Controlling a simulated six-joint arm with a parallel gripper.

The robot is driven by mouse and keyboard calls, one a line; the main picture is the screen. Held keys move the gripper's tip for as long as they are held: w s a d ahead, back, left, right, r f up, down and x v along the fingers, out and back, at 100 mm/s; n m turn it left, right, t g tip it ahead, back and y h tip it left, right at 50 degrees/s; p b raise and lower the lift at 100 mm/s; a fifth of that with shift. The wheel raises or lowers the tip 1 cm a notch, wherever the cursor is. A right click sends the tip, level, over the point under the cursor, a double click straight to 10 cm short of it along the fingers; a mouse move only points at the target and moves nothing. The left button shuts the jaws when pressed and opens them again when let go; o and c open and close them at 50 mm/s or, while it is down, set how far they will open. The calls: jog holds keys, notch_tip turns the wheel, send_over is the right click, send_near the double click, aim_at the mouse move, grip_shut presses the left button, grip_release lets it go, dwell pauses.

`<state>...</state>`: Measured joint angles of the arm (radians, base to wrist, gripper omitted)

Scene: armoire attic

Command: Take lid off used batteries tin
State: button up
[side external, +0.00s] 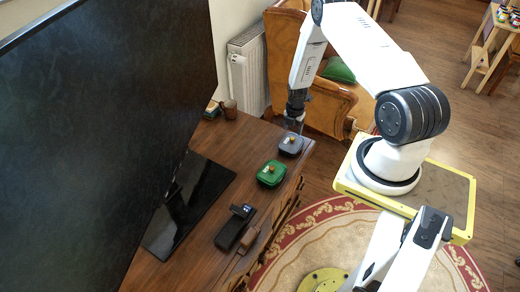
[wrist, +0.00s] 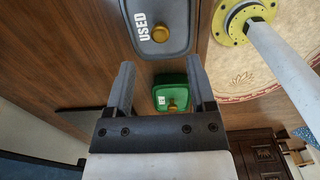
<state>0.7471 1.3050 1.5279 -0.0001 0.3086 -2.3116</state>
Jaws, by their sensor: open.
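The used batteries tin is grey-blue, with a gold knob and a white "USED" label on its lid. It stands on the wooden cabinet top in the side external view (side external: 290,148) and fills the top middle of the wrist view (wrist: 178,22). Its lid (wrist: 172,44) is on. My gripper (side external: 294,128) is just above this tin in the side external view. In the wrist view my gripper (wrist: 160,68) has its two fingers spread, with nothing held. The knob (wrist: 160,33) lies beyond the fingertips, roughly centred between them.
A green tin (side external: 272,174) with a gold knob stands close by; it also shows between the fingers in the wrist view (wrist: 171,97). A large black screen (side external: 110,110) stands at left. Dark devices (side external: 234,228) lie on the cabinet top (side external: 245,143) nearer the front.

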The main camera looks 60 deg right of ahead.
aim_at(292, 138)
jog(key=shift+f, duration=0.15)
jog(key=shift+d+f, duration=0.15)
jog(key=shift+f, duration=1.15)
jog(key=shift+d+f, duration=0.1)
jog(key=shift+f, duration=1.15)
grip_shut()
